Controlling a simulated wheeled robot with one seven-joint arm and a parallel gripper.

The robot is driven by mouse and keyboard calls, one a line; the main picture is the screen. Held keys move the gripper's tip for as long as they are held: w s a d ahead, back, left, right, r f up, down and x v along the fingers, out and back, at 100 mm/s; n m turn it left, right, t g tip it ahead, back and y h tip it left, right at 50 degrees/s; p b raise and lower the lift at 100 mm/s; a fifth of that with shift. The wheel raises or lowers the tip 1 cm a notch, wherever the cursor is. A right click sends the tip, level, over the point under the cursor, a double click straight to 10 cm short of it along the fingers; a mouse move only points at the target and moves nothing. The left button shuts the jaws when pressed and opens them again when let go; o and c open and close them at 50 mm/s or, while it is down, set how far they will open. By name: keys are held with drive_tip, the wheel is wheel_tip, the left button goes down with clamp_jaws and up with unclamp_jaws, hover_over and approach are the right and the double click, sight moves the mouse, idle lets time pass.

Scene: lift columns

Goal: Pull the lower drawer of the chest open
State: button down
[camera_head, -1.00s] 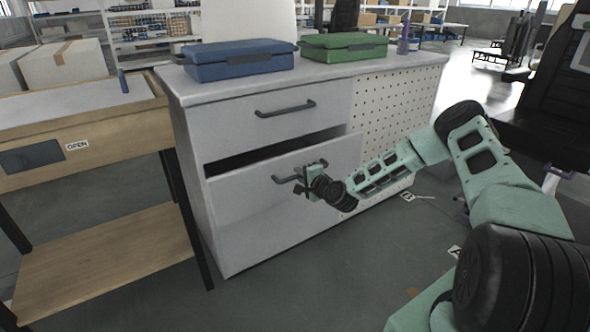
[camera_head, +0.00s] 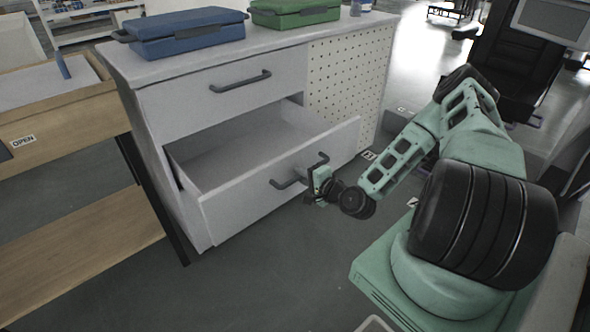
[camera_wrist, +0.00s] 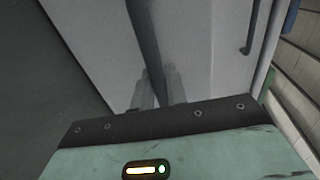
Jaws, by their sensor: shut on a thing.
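The white chest (camera_head: 180,130) stands at the left centre of the head view. Its lower drawer (camera_head: 250,197) is pulled well out, and its pale inside shows; the part I see looks empty. In the wrist view the handle (camera_wrist: 143,45) runs between my two fingers (camera_wrist: 157,88). The upper drawer (camera_head: 220,90) is closed, with its own dark handle (camera_head: 240,81).
A blue case (camera_head: 185,34) and a green case (camera_head: 295,12) lie on the chest top. A wooden table (camera_head: 60,120) with an OPEN label stands close on the left. The grey floor (camera_head: 270,280) before the drawer is clear.

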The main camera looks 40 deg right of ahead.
drive_tip(key=shift+s, duration=0.15)
drive_tip(key=c, duration=1.5)
unclamp_jaws()
drive_tip(key=shift+s, duration=0.1)
drive_tip(key=p+v, duration=0.1)
drive_tip(key=v, duration=1.6)
drive_tip(key=shift+s+p, duration=0.1)
drive_tip(key=shift+p, duration=0.2)
